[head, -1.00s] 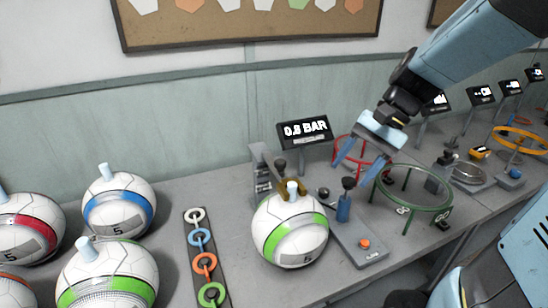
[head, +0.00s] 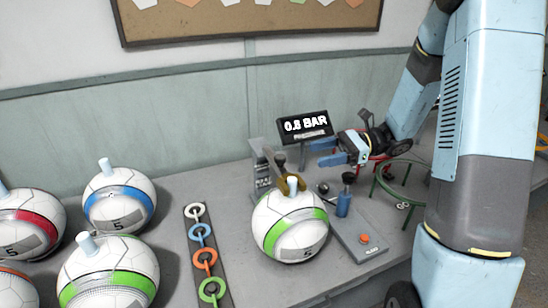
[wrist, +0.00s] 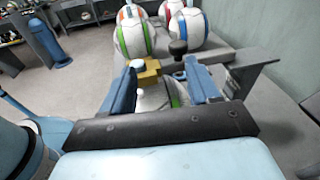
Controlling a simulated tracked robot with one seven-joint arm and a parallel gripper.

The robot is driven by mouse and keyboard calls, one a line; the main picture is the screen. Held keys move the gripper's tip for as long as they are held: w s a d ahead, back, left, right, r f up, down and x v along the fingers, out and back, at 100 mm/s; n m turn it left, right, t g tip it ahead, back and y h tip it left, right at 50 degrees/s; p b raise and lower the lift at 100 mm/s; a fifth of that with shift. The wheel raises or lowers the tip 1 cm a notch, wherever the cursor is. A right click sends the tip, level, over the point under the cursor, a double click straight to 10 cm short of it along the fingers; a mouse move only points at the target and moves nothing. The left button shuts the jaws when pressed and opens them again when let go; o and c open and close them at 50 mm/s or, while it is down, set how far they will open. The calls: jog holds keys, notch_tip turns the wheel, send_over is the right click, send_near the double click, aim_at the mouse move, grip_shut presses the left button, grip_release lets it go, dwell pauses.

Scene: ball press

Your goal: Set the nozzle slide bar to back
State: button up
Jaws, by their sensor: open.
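The nozzle slide bar is part of a grey fixture (head: 261,168) behind the green-banded ball, with a dark knob (head: 280,160) and a brass nozzle block (head: 264,186). In the wrist view the brass block (wrist: 149,74) and black knob (wrist: 178,48) show beyond my fingertips, beside a grey bar (wrist: 255,58). The ball (head: 290,228) sits under the nozzle with a pale plug on top. My gripper (head: 318,152) is open, to the right of the knob and below the display. No contact with the knob is visible.
A display (head: 304,125) reading 0.8 BAR stands behind the gripper. A blue post with black top (head: 343,203) and an orange button (head: 365,238) are on the right. More balls (head: 118,205) and a strip of coloured rings (head: 206,256) are on the left.

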aim_at(279, 163)
jog(key=a+f+m+y, duration=0.1)
jog(key=a, duration=1.2)
jog(key=shift+w+f+m+t+y, duration=0.3)
jog(key=shift+f+t, duration=0.05)
jog(key=shift+t, duration=0.05)
jog(key=shift+a, duration=0.1)
grip_shut()
